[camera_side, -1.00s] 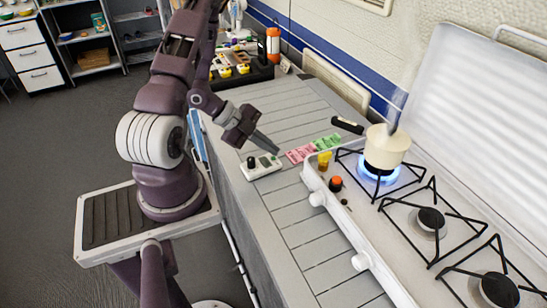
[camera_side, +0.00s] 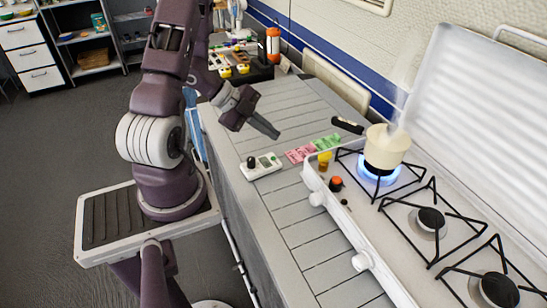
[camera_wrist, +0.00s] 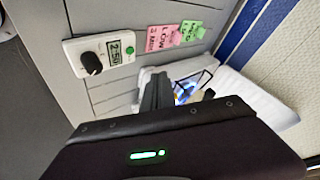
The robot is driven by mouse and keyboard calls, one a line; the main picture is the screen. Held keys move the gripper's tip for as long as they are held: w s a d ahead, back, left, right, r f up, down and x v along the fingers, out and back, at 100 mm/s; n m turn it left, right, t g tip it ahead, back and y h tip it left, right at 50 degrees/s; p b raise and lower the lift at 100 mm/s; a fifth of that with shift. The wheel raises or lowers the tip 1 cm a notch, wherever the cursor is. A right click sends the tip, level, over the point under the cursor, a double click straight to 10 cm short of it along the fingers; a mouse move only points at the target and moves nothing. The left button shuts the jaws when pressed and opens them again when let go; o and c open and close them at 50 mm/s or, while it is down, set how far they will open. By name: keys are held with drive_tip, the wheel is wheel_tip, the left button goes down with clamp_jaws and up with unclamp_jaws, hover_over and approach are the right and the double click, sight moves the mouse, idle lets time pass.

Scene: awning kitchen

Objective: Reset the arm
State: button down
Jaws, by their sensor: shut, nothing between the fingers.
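My gripper (camera_side: 268,129) is shut and empty. It hangs in the air above the counter, behind and above the white timer (camera_side: 261,167) in the side view. In the wrist view the closed fingers (camera_wrist: 156,88) point toward the stove area. My fingers touch nothing.
A cream pot (camera_side: 386,150) steams on a lit blue burner of the white stove (camera_side: 345,222). Pink notes (camera_side: 299,154) and green notes (camera_side: 327,142) lie beside the stove. The slatted counter (camera_side: 266,100) is clear behind. A dark tray of items (camera_side: 240,78) stands at its far end.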

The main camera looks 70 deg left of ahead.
idle(0.5)
drive_tip(key=w+a+r+n+y, duration=0.3)
drive_tip(key=w+r+y, duration=0.25)
drive_tip(key=r, duration=0.25)
drive_tip(key=s+d+r+n+y, duration=0.1)
drive_tip(key=d+r+n+y, duration=0.3)
drive_tip(key=r, duration=0.5)
drive_tip(key=s+d+r+n+g+h, duration=0.1)
drive_tip(key=s+d+r+n+h, duration=0.1)
drive_tip(key=s+d, duration=0.6)
drive_tip(key=s+d+r+n+g+h, duration=0.1)
drive_tip(key=s+d+r+n+h, duration=0.1)
drive_tip(key=s+d, duration=0.6)
drive_tip(key=d+n+h, duration=0.1)
drive_tip(key=d+n, duration=0.1)
drive_tip(key=d, duration=0.1)
drive_tip(key=shift+s+r+n+g+h, duration=0.2)
drive_tip(key=shift+r+n+g+h, duration=0.05)
drive_tip(key=shift+n+g+h, duration=0.15)
